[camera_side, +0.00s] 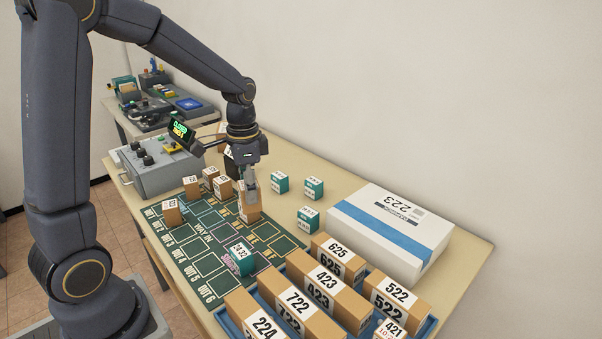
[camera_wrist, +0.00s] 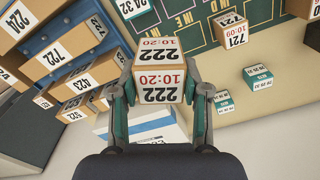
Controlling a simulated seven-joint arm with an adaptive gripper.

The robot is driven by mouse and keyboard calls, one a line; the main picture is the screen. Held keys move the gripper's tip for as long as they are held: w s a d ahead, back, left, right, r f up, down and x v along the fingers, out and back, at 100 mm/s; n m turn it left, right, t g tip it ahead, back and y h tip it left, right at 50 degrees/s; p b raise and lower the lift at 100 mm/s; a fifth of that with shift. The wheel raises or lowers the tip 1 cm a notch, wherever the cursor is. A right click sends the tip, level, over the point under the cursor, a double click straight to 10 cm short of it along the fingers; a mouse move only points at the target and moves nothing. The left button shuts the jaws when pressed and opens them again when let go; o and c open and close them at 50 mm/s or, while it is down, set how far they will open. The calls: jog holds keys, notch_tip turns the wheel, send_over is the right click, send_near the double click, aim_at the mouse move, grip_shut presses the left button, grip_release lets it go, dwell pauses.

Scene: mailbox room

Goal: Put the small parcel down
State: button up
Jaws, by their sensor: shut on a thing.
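My gripper (camera_side: 249,186) is shut on a small brown parcel (camera_side: 249,207) with a white label. In the wrist view my gripper (camera_wrist: 160,92) has a finger on each side of this parcel (camera_wrist: 157,73), and its label reads 222 and 10:20. In the side view the parcel is at the far right part of the dark green mat (camera_side: 192,267), which has marked rows and boxes. I cannot tell whether its underside touches the mat. Gripper and parcel hide the mat behind them.
Several small brown parcels (camera_side: 171,212) stand at the mat's far and left edges. A teal-and-white box (camera_side: 239,258) is on the mat, others (camera_side: 308,219) beside it. A blue tray (camera_side: 428,328) of large parcels is in front. A white box (camera_side: 390,235) stands right, a grey console (camera_side: 158,172) far left.

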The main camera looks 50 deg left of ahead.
jog(key=s+a+f+n, duration=0.15)
jog(key=s+a, duration=0.25)
jog(key=s, duration=0.4)
jog(key=s+a+n, duration=0.3)
jog(key=s+a, duration=0.2)
jog(key=s, duration=0.2)
send_over(215, 226)
notch_tip(215, 226, down, 10)
jog(key=shift+s+d+r, duration=0.1)
jog(key=shift+s+d, duration=0.05)
jog(key=shift+f, duration=1.6)
jog(key=shift+f, duration=0.1)
jog(key=o, duration=1.2)
